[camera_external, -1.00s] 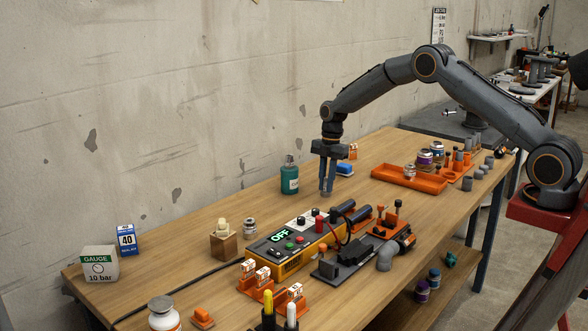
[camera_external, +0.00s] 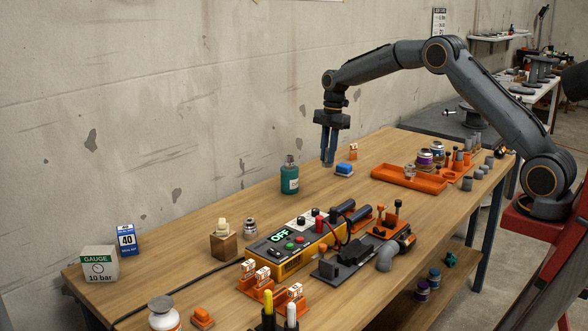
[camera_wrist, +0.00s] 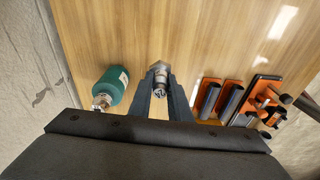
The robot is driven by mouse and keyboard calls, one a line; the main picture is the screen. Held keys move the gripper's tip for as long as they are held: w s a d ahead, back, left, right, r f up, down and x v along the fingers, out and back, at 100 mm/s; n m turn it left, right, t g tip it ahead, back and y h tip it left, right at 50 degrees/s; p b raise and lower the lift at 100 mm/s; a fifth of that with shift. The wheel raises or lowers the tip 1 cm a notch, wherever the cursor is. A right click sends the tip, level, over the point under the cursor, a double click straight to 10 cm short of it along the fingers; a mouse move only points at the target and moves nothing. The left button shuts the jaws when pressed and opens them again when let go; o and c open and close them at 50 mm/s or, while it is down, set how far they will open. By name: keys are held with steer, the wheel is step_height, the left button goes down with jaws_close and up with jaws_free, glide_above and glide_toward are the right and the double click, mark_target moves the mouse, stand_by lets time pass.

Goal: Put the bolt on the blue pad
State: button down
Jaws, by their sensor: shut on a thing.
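My gripper (camera_external: 329,160) is shut on the bolt and holds it above the table, left of the blue block. In the wrist view the bolt (camera_wrist: 160,78) is a grey metal piece with a wider head, pinched between the fingertips of my gripper (camera_wrist: 162,90). The external view is too small to make the bolt out. A blue block (camera_external: 344,168) on a pale base is the one blue, pad-like thing near my gripper; I cannot tell for sure that it is the pad. It does not show in the wrist view.
A green bottle (camera_external: 290,178) stands close by on the left, also in the wrist view (camera_wrist: 113,87). A small orange piece (camera_external: 353,151) is behind the blue block. An orange tray (camera_external: 410,180) lies right. A yellow control box (camera_external: 290,262) is in front.

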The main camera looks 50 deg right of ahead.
steer(key=w+d+r+m+t+b, duration=0.1)
steer(key=w+d+m+b, duration=0.3)
steer(key=d+m, duration=0.45)
step_height(320, 180, up, 3)
steer(key=m+h+b, duration=0.2)
steer(key=m+b, duration=0.1)
steer(key=m, duration=0.5)
glide_above(342, 164)
steer(key=s, duration=0.1)
steer(key=shift+m+t, duration=0.25)
steer(key=shift+t, duration=0.15)
step_height(342, 164, down, 10)
steer(key=shift+p, duration=0.4)
steer(key=shift+f, duration=0.2)
steer(key=c, duration=1.6)
jaws_free()
steer(key=shift+c, duration=0.2)
steer(key=shift+r, duration=0.1)
step_height(342, 164, up, 12)
steer(key=s+b, duration=0.1)
steer(key=shift+s, duration=0.4)
